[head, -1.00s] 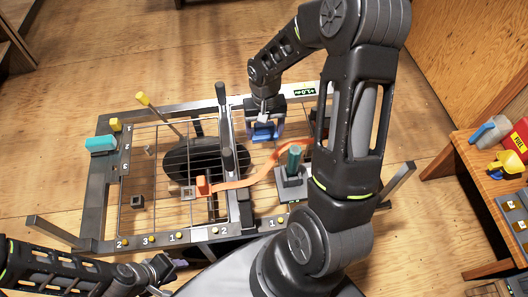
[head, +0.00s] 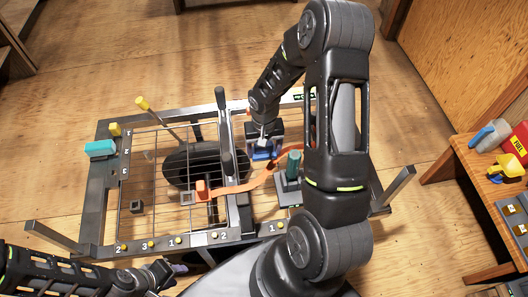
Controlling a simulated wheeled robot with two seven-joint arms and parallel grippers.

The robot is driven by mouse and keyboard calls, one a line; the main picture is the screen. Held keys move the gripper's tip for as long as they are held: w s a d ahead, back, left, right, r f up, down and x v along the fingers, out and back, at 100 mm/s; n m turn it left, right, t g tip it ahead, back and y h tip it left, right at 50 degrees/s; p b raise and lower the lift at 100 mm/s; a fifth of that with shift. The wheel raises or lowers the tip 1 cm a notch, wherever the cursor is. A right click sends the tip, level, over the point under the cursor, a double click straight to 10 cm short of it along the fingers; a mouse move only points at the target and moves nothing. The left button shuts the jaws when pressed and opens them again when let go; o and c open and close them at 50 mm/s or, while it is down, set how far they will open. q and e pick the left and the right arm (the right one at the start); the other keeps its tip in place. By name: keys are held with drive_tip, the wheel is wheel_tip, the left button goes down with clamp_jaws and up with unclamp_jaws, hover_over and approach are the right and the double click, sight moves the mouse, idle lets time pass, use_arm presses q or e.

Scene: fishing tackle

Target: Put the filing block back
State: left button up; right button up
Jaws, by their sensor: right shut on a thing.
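A blue block (head: 262,154), which I take to be the filing block, is between the fingers of my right gripper (head: 263,147). The gripper is shut on it, over the right part of the dark metal frame (head: 88,205). I cannot tell whether the block touches the frame. My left gripper (head: 172,269) is at the near edge of the frame, lower left, away from the block. Its fingers are too small and dark to read.
A green-topped post on a grey base (head: 293,165) stands just right of the block. An orange strap (head: 240,188) crosses the frame below it. A teal block (head: 100,148) sits on the left rail. A side table (head: 490,180) with tools is at right.

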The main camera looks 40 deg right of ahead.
wheel_tip(320, 180, down, 2)
drive_tip(key=o, duration=1.3)
drive_tip(key=shift+r, duration=0.1)
wheel_tip(320, 180, up, 12)
drive_tip(key=shift+f+p, duration=0.1)
drive_tip(key=shift+p, duration=0.2)
